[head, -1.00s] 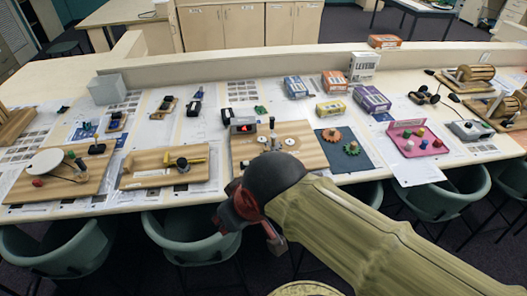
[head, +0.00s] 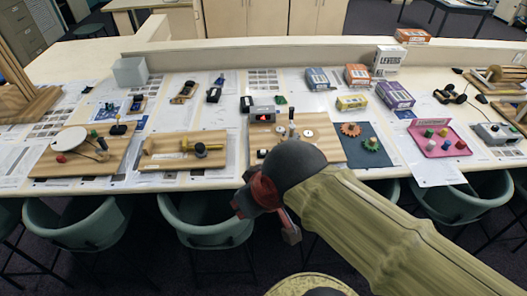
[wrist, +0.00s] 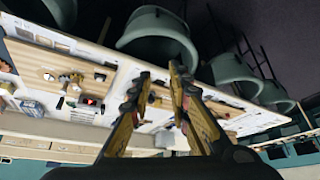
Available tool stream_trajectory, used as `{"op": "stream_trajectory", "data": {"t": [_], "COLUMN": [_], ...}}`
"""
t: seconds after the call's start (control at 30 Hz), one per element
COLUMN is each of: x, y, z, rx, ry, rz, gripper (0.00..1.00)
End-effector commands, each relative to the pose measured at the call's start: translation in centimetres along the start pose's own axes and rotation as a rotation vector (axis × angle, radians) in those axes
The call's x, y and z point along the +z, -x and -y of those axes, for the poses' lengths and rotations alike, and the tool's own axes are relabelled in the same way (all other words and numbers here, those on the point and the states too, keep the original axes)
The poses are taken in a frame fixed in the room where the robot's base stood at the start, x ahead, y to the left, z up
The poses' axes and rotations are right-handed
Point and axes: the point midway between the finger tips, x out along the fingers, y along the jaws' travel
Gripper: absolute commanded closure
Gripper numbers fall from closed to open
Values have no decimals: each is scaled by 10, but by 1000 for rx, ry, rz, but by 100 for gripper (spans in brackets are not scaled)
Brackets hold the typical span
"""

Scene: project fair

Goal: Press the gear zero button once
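The wooden gear board (head: 327,150) lies mid-table, with silver discs and an upright post on it. I cannot make out which part is the gear zero button, and my arm hides the board's front. In the wrist view my gripper (wrist: 159,70) is empty, with a gap between its fingertips. It is in front of the table, apart from the board. In the head view my arm hides most of it.
Teal chairs (head: 205,222) line the table's front edge. Left of the gear board is a wooden board with a yellow handle (head: 187,158). Right are a dark mat with gears (head: 369,158) and a pink tray (head: 445,151). Boxes (head: 395,95) stand behind.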

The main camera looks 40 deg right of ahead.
Motion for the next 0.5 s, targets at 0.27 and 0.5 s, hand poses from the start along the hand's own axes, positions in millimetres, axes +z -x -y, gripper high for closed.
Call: {"op": "stream_trajectory", "data": {"t": [0.27,0.5], "x": [0,0], "y": [0,0], "z": [0,0], "rx": [0,0], "ry": [0,0], "rz": [0,0], "gripper": [99,100]}}
